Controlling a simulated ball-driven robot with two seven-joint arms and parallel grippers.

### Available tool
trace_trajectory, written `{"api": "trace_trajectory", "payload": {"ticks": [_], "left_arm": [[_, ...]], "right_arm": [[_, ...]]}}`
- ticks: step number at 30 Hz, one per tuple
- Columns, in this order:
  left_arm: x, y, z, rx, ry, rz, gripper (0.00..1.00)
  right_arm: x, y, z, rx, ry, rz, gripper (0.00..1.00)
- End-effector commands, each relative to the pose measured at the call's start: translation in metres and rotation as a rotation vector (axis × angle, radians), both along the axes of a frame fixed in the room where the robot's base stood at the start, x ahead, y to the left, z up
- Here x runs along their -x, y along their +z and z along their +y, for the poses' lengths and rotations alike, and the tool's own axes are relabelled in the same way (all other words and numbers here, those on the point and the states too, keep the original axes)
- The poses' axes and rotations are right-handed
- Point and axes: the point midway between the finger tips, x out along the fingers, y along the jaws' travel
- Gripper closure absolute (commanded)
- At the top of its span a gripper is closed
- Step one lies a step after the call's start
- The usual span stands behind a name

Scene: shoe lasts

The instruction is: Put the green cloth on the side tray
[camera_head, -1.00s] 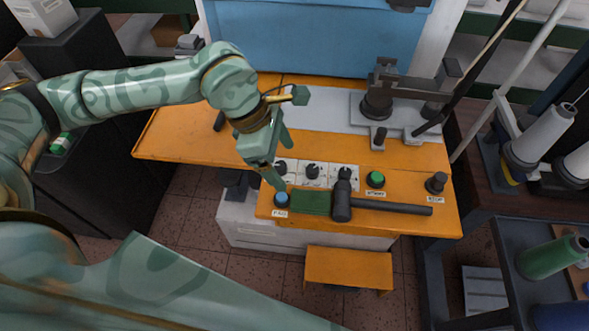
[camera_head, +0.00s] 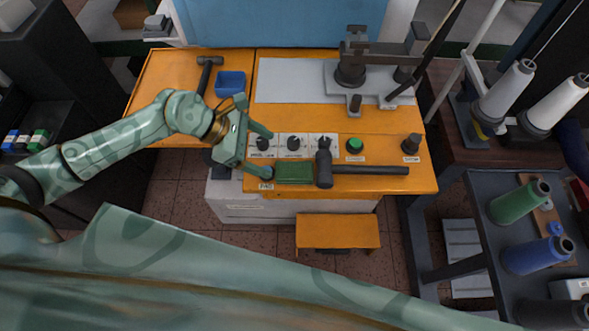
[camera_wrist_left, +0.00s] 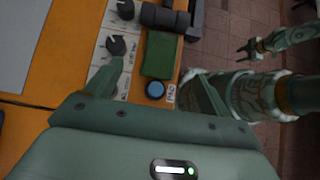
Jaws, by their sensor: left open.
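The green cloth (camera_head: 294,173) lies folded flat at the front edge of the orange bench. It also shows in the left wrist view (camera_wrist_left: 160,54). My left gripper (camera_head: 264,152) is open and empty at the cloth's left end. In the left wrist view its fingers (camera_wrist_left: 155,72) are spread to either side of the cloth's near end, with nothing between them. My right gripper (camera_wrist_left: 246,50) shows small at the right of that view, its fingers apart and empty. A low orange shelf (camera_head: 338,230) juts out below the bench front; I cannot tell whether it is the side tray.
A black mallet (camera_head: 370,170) lies with its head against the cloth's right end. A blue knob (camera_wrist_left: 155,89) sits by its near end. Several dials and a green button (camera_head: 355,146) stand behind.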

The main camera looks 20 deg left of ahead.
Motion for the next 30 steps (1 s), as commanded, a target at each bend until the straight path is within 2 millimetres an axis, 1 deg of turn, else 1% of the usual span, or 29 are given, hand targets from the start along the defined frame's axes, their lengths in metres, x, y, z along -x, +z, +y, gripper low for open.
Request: {"api": "trace_trajectory", "payload": {"ticks": [1,3,6,11,15,18,21,27,28,29,30], "left_arm": [[-0.002,-0.009,-0.009,0.004,0.000,0.002,0.18],[-0.005,-0.018,-0.017,0.002,0.001,0.002,0.18],[-0.007,-0.027,-0.025,-0.001,0.000,0.002,0.18],[-0.008,-0.037,-0.033,0.000,-0.001,0.004,0.18],[-0.010,-0.057,-0.046,0.001,0.001,0.005,0.18],[-0.013,-0.067,-0.056,0.001,0.000,0.003,0.18],[-0.015,-0.072,-0.060,0.000,0.000,0.003,0.18],[-0.015,-0.072,-0.060,-0.001,-0.001,0.003,0.18],[-0.015,-0.072,-0.060,-0.001,-0.001,0.003,0.24],[-0.015,-0.072,-0.060,-0.001,-0.001,0.003,0.32],[-0.015,-0.072,-0.060,-0.001,-0.001,0.003,0.43]], "right_arm": [[0.000,-0.001,0.000,0.000,0.000,0.001,0.54],[0.000,-0.002,0.000,0.000,0.000,0.001,0.54],[0.001,-0.003,0.000,0.001,0.000,0.002,0.54],[0.001,-0.004,0.000,0.001,0.000,0.002,0.54],[0.001,-0.007,0.000,0.000,0.000,0.003,0.54],[0.002,-0.009,0.000,0.000,0.000,0.004,0.54],[0.002,-0.010,0.000,0.000,0.000,0.004,0.54],[0.002,-0.009,0.000,0.000,0.000,0.004,0.54],[0.001,-0.009,0.000,0.000,0.000,0.004,0.54],[0.001,-0.009,0.000,0.000,0.000,0.004,0.54],[0.002,-0.009,0.000,0.000,0.000,0.004,0.54]]}}
